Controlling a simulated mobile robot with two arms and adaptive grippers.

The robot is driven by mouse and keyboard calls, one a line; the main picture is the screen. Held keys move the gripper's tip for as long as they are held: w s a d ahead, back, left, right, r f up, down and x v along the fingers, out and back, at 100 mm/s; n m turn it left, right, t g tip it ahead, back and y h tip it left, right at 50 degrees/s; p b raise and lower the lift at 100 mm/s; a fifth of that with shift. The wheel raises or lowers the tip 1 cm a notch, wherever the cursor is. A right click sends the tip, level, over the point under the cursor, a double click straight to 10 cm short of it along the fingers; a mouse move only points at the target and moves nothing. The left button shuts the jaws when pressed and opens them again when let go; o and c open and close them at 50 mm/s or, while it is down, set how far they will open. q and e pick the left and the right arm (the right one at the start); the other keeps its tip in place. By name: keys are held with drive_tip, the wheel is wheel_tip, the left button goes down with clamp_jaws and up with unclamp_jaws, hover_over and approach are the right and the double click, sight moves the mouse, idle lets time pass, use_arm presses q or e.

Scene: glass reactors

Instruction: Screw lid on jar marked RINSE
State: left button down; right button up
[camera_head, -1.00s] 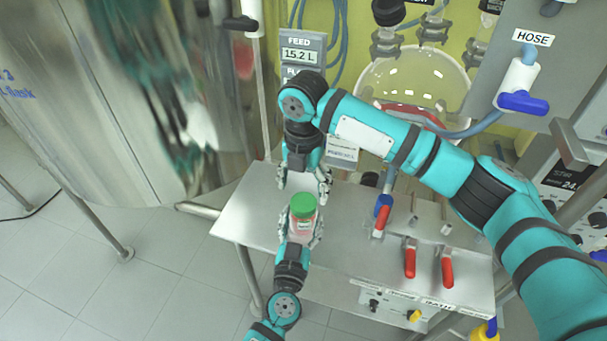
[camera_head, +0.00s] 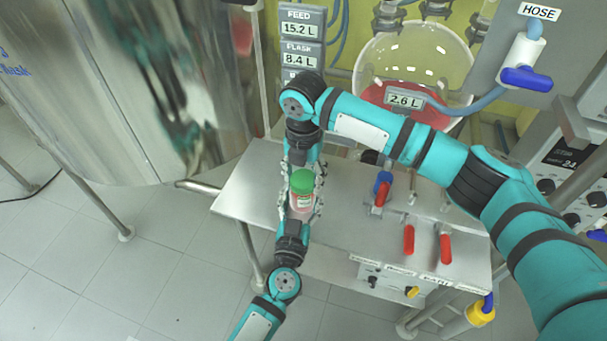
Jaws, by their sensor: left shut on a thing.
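A small clear jar with pinkish contents and a white label (camera_head: 302,200) stands upright over the metal bench, with a green lid (camera_head: 302,181) on its top. I cannot read the label, nor tell how tightly the lid sits. My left gripper (camera_head: 299,208), coming up from the bottom, is shut on the jar's body, a finger on either side. My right gripper (camera_head: 304,170), whose arm reaches over from the right, is at the far side of the lid. Its fingers are spread to the left and right of the lid and look open; any contact is unclear.
The metal bench (camera_head: 245,195) is clear to the left. Red-handled valves (camera_head: 409,240) and a blue-and-red valve (camera_head: 382,189) stand on the right. A glass flask with red liquid (camera_head: 430,75) is behind. A large steel vessel (camera_head: 110,90) stands at left.

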drive_tip(key=c, duration=0.4)
drive_tip(key=m, duration=0.5)
drive_tip(key=shift+m, duration=0.3)
drive_tip(key=m, duration=1)
drive_tip(key=shift+f+m, duration=0.1)
drive_tip(key=shift+m, duration=0.2)
drive_tip(key=m, duration=0.5)
drive_tip(key=shift+m, duration=0.3)
drive_tip(key=m, duration=0.2)
drive_tip(key=shift+s+a+m, duration=0.1)
drive_tip(key=shift+m, duration=0.3)
drive_tip(key=m, duration=0.6)
drive_tip(key=o, duration=1.3)
